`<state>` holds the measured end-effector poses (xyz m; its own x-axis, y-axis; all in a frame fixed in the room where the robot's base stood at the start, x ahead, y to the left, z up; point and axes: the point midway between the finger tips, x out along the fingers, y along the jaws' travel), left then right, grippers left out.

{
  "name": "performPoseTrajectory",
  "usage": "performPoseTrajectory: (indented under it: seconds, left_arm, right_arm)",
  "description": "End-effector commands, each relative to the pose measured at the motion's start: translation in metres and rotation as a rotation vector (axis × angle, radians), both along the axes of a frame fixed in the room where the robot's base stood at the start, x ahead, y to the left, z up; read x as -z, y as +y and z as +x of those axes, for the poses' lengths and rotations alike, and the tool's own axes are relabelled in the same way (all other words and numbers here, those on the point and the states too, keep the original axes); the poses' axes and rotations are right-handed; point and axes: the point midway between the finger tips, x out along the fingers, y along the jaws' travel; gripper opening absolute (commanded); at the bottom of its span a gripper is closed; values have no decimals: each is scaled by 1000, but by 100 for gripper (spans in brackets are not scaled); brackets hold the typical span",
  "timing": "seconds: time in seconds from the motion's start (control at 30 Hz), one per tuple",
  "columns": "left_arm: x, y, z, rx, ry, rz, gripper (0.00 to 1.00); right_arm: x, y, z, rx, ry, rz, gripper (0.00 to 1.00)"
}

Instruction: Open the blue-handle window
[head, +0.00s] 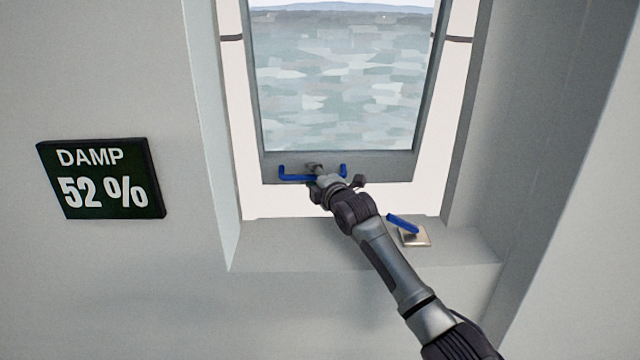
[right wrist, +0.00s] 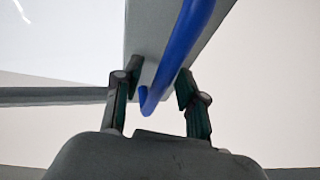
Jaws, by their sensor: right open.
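The window is a grey sash (head: 390,166) around a pane that looks out on water, set in a pale frame. A long blue handle (head: 297,178) runs along the sash's bottom rail, and my gripper hides its middle. My right gripper (head: 333,177) is at this handle. In the right wrist view, the right gripper (right wrist: 158,100) has its two fingers apart, with the end of the blue handle (right wrist: 185,42) between them. I cannot tell whether either finger touches it. My left gripper is not in view.
A blue lever (head: 402,223) on a small metal plate (head: 416,240) sits on the sill, close to the right of my arm. The recess has walls on both sides. A dark sign (head: 102,178) reading "DAMP 52 %" hangs on the left wall.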

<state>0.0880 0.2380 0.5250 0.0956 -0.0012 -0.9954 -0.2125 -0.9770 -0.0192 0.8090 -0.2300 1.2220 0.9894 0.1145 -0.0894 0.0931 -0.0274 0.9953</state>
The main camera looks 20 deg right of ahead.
Motion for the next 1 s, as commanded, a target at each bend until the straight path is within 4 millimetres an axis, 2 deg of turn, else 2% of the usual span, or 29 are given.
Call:
performPoseTrajectory:
  seconds: [0.17,0.6,0.8,1.0]
  left_arm:
    - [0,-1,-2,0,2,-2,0]
    - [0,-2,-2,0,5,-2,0]
    - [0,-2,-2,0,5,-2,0]
    - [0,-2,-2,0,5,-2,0]
  right_arm:
    - [-1,-3,-20,0,0,-3,41]
    - [-8,-12,-98,0,1,-2,41]
    - [-9,-13,-113,0,2,-1,41]
    - [-10,-13,-115,0,1,0,41]
